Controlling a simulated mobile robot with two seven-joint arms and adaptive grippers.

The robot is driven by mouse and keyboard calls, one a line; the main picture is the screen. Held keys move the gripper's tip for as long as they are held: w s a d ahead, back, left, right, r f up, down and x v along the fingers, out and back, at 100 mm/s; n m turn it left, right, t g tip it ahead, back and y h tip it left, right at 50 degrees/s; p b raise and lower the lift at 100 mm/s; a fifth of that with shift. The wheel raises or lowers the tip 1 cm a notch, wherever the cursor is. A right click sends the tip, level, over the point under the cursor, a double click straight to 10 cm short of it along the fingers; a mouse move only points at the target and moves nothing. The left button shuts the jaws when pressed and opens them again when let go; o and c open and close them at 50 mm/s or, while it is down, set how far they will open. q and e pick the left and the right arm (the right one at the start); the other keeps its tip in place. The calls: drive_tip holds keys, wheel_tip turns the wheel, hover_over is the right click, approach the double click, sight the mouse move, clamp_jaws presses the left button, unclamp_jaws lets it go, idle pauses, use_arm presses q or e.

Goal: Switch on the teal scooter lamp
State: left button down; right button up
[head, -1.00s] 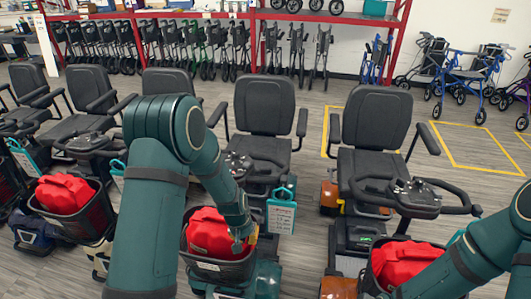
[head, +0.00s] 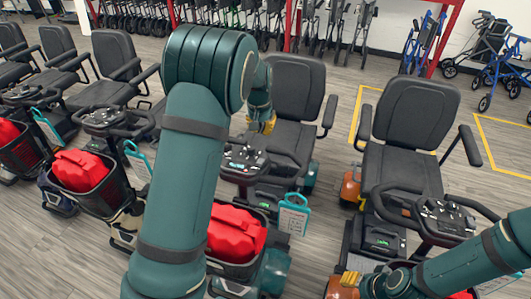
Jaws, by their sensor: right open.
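The teal scooter (head: 274,272) stands in the middle, with teal bodywork, a black seat (head: 294,87) and a dark control console (head: 246,160) on its tiller. A red bag (head: 236,235) sits in its front basket. My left arm covers part of the basket and tiller. I cannot make out the lamp or a switch for it. My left gripper (head: 261,125) is above and beyond the console, in front of the seat; its yellow fingertips are too small to judge. My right gripper (head: 349,279) is open, low at the bottom, left of the orange scooter's basket area.
An orange scooter (head: 409,113) stands to the right, its console (head: 445,217) near my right arm. More scooters with red bags (head: 81,170) stand left. Rollators and red racks line the back; yellow floor markings lie right.

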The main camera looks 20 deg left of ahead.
sight(262, 162)
use_arm(q)
drive_tip(key=f, duration=1.2)
drive_tip(key=shift+w+f, duration=0.25)
drive_tip(key=shift+w, duration=0.05)
drive_tip(key=shift+s+f+b, duration=0.15)
drive_tip(key=shift+f+b, duration=0.15)
drive_tip(key=shift+f, duration=0.25)
drive_tip(key=shift+f, duration=0.1)
drive_tip(key=shift+s+f+b, duration=0.2)
drive_tip(key=shift+f+b, duration=0.1)
drive_tip(key=shift+b, duration=0.15)
drive_tip(key=shift+s+f+b, duration=0.1)
drive_tip(key=shift+f+b, duration=0.05)
drive_tip(key=shift+b, duration=0.15)
